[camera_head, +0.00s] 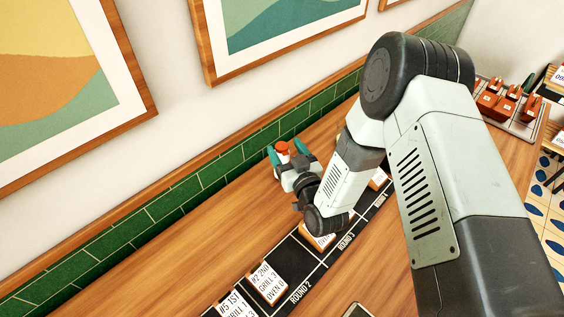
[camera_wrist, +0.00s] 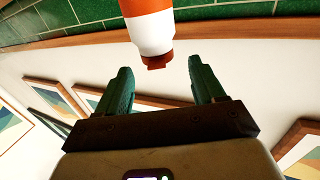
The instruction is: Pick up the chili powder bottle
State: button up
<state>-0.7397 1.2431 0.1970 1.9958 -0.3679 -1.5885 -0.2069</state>
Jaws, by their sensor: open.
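A small bottle with an orange-red top (camera_head: 282,147) stands on the wooden counter near the green tiled wall, mostly hidden by my gripper (camera_head: 287,152). In the wrist view the bottle (camera_wrist: 152,30) enters from the top edge, orange-red with a white band and a narrower reddish end. I see no readable label, so I cannot confirm it is the chili powder. My gripper's green fingers (camera_wrist: 160,66) are open and spread to either side of the bottle's narrow end, with gaps visible on both sides. The bottle's far part is out of the wrist frame.
A black mat marked with rounds (camera_head: 306,262) lies along the counter and holds white order cards (camera_head: 265,283). A tray of reddish-brown items (camera_head: 512,112) is at the upper right. The tiled wall (camera_head: 200,180) runs close behind the bottle. Bare counter (camera_head: 190,245) lies left of my gripper.

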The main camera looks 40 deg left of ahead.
notch_tip(320, 180, down, 2)
jog(key=shift+f, duration=0.1)
jog(key=shift+r+x, duration=0.15)
jog(key=shift+x, duration=0.6)
jog(key=shift+r+x, duration=0.15)
jog(key=shift+x, duration=0.6)
jog(key=shift+c, duration=0.3)
grip_shut()
